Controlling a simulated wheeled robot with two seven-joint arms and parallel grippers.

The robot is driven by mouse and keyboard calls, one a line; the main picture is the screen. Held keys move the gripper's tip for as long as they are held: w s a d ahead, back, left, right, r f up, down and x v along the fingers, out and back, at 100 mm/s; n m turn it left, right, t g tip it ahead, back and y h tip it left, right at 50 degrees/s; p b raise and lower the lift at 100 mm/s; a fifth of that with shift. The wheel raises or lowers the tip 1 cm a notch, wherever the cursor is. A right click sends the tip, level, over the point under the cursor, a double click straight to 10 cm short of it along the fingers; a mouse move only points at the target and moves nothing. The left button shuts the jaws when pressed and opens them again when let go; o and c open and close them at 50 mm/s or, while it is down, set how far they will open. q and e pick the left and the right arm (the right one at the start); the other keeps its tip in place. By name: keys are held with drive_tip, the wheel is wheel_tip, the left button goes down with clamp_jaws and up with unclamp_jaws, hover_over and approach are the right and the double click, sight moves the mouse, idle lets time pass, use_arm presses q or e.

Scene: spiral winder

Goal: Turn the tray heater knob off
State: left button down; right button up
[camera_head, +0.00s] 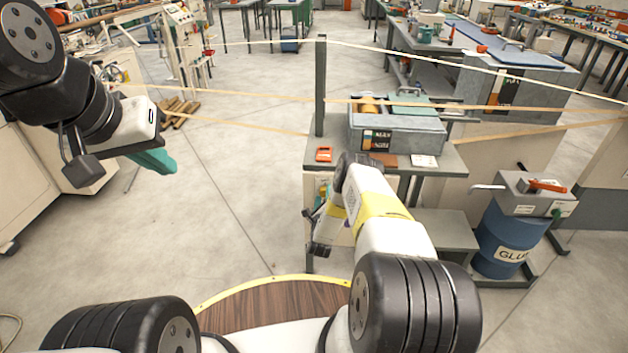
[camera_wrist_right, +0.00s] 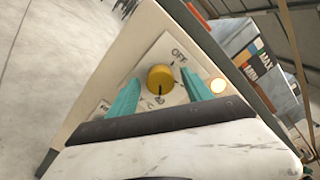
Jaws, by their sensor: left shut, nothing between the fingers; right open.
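The yellow heater knob (camera_wrist_right: 160,79) sits on a pale dial plate (camera_wrist_right: 150,57) in the right wrist view. OFF is printed up and right of it. A dark mark on the knob's lower side points away from OFF, toward small print. My right gripper (camera_wrist_right: 161,88) is open, with one teal finger on each side of the knob. I cannot tell whether the fingers touch it. In the head view the right arm hides the knob. My left gripper (camera_head: 159,161) is shut and empty, in the air at the left.
A lit round lamp (camera_wrist_right: 217,86) is right of the knob. In the head view, a grey tray box (camera_head: 400,135) stands on the bench (camera_head: 435,160), with an orange item (camera_head: 324,154) beside it. Tan strips cross above. A blue glue drum (camera_head: 505,240) is at right. Open floor lies left.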

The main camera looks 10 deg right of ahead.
drive_tip(key=shift+w, duration=0.1)
clamp_jaws()
